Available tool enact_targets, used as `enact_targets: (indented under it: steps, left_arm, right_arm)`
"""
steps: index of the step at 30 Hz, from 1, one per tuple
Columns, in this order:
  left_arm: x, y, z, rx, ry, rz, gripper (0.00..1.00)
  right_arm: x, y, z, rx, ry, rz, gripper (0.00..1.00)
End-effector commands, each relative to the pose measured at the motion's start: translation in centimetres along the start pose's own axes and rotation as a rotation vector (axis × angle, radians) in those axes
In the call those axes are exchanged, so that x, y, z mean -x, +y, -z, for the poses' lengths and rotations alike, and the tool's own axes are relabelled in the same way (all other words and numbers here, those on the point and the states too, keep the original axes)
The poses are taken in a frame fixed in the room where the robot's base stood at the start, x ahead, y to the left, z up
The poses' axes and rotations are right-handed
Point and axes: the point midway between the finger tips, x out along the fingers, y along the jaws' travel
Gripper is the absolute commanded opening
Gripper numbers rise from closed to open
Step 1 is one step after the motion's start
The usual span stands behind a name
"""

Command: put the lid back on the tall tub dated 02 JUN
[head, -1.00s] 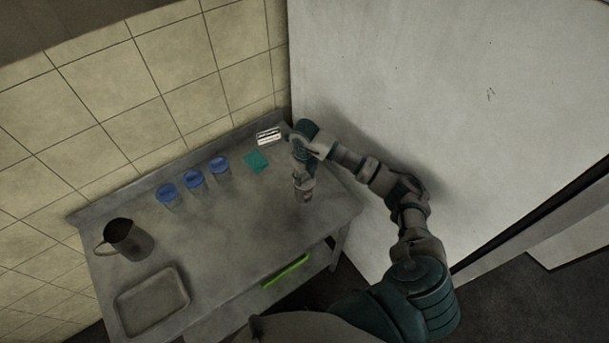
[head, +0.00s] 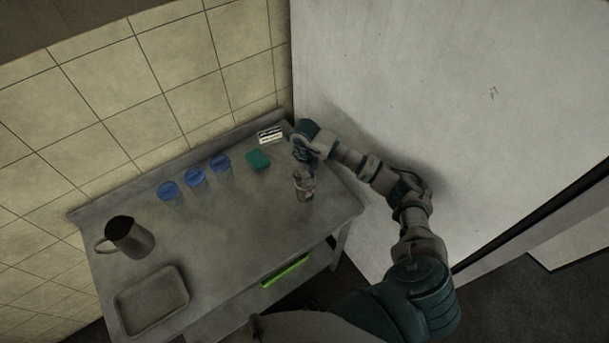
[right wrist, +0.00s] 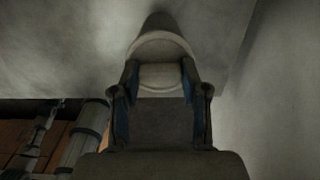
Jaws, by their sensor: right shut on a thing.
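Three clear tubs with blue lids stand in a row along the back of the steel table: a left one (head: 169,190), a middle one (head: 195,178) and a right one (head: 220,163). Their dates are too small to read. My right gripper (head: 304,183) is low over the right part of the table. In the right wrist view its two fingers (right wrist: 160,80) are shut on a pale, round-rimmed tub-like thing (right wrist: 160,48). I cannot tell whether it is the 02 JUN tub. No loose lid can be made out. My left gripper is not in view.
A teal block (head: 257,160) and a small white label card (head: 270,135) are at the back right. A metal jug (head: 130,238) and a shallow tray (head: 152,300) are at the left. A green item (head: 286,270) lies below the tabletop. The table's middle is clear.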

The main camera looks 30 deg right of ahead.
Motion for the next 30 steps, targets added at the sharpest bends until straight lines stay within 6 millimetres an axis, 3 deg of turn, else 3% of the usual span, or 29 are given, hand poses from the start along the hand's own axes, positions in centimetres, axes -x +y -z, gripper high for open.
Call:
enact_targets:
  steps: [9,10,13,20,23,30]
  left_arm:
    - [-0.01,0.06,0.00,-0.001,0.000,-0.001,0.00]
    - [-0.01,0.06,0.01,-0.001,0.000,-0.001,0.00]
    - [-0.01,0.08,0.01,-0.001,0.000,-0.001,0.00]
    - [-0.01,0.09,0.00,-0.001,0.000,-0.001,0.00]
    - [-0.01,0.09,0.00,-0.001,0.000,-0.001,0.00]
    - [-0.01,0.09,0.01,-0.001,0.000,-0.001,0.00]
  right_arm:
    - [0.02,-0.03,-0.01,0.000,0.000,0.000,0.30]
    - [0.02,-0.03,-0.01,0.000,0.000,0.000,0.50]
    - [0.02,-0.02,-0.01,0.000,0.000,0.000,0.74]
    - [0.03,-0.01,-0.02,0.000,0.000,0.001,0.74]
    - [0.02,-0.01,-0.01,0.000,0.000,0.001,0.99]
    - [0.02,-0.01,-0.02,0.000,0.000,0.001,0.99]
